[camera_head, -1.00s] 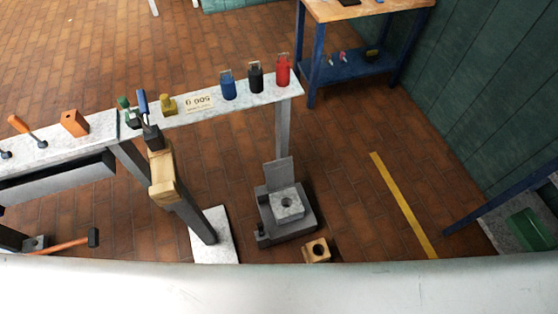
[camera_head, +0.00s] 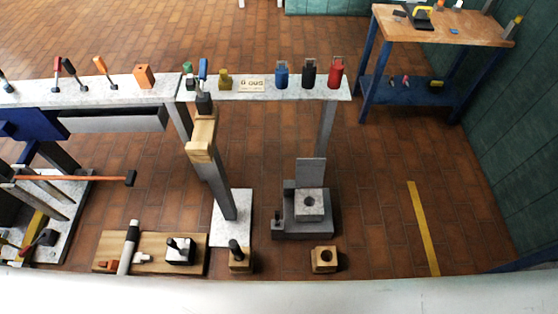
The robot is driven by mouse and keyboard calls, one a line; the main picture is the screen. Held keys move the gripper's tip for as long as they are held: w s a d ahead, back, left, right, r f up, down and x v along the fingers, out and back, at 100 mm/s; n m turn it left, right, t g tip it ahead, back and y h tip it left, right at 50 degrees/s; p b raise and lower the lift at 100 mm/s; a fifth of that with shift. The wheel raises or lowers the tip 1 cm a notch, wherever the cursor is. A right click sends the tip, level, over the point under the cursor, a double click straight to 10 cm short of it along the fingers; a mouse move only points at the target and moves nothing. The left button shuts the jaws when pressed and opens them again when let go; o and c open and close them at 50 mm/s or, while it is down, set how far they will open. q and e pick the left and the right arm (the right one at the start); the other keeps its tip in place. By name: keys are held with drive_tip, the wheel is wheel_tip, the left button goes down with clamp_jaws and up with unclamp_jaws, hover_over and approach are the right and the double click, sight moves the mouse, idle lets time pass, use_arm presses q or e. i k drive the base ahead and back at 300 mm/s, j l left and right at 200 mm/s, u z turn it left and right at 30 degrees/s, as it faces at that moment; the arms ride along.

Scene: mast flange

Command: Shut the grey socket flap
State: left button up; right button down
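The grey socket flap (camera_head: 311,172) stands upright at the back of a grey socket base (camera_head: 304,231) on the floor, right of the middle. In front of the flap sits a lighter grey block (camera_head: 309,204) with a dark round hole on top. The flap is raised, and the hole is uncovered. Neither of my grippers is in view.
A wooden block with a hole (camera_head: 324,260) lies in front of the base. A narrow bench (camera_head: 265,88) with bottles runs behind. A slanted post (camera_head: 215,180) stands left. A wooden board (camera_head: 104,250) with tools lies lower left.

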sight(309, 172)
drive_tip(key=l+u, duration=0.15)
drive_tip(key=u, duration=0.35)
drive_tip(key=k+l+u, duration=0.15)
drive_tip(key=u, duration=0.3)
drive_tip(key=k+l+u, duration=0.1)
drive_tip(key=u, duration=0.4)
drive_tip(key=k+u, duration=0.1)
drive_tip(key=u, duration=0.4)
drive_tip(key=k+l+u, duration=0.1)
drive_tip(key=u, duration=0.35)
drive_tip(key=k+l+u, duration=0.15)
drive_tip(key=u, duration=0.25)
drive_tip(key=k+l+u, duration=0.1)
drive_tip(key=u, duration=0.3)
drive_tip(key=k+u, duration=0.2)
drive_tip(key=u, duration=0.2)
drive_tip(key=k+u, duration=0.15)
drive_tip(key=u, duration=0.25)
drive_tip(key=k+u, duration=0.15)
drive_tip(key=u, duration=0.25)
drive_tip(key=k+l+u, duration=0.25)
drive_tip(key=k, duration=0.2)
drive_tip(key=k+u, duration=0.25)
drive_tip(key=k, duration=0.15)
